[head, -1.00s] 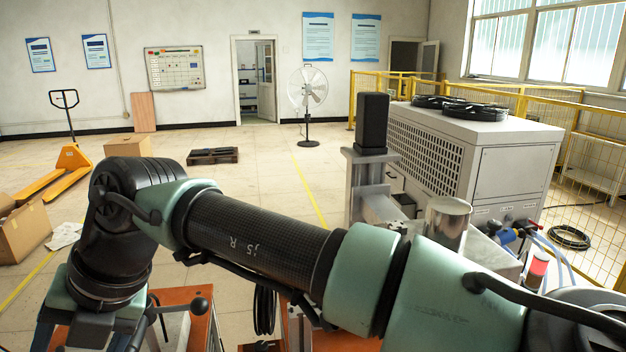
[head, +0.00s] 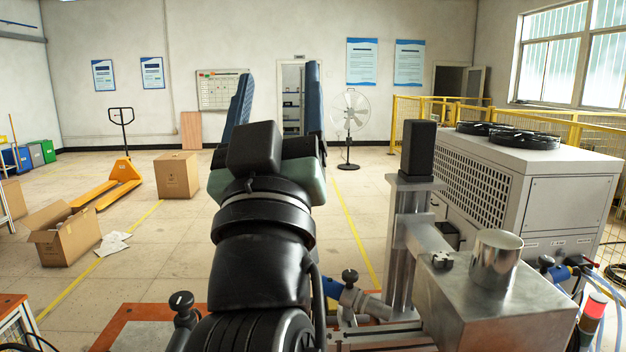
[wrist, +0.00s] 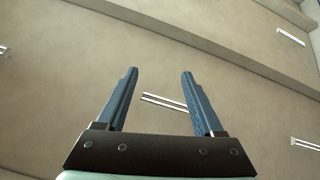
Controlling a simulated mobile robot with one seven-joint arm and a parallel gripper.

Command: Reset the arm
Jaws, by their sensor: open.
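My gripper (head: 276,102) stands upright in the middle of the head view, its two blue fingers spread apart and pointing up. My dark arm rises below it from the front of the picture. In the wrist view my gripper (wrist: 158,88) also shows open, with nothing between the fingers and only the ceiling behind them. The induction heater's grey metal box (head: 495,305), with a steel cylinder (head: 496,258) on top, is to the right of my arm, apart from the gripper.
A metal column with a black block (head: 418,148) stands close right of my arm. A large grey chiller (head: 560,190) is behind it. Cardboard boxes (head: 176,176) and an orange pallet truck (head: 118,183) are on the left floor. A fan (head: 350,112) stands farther back.

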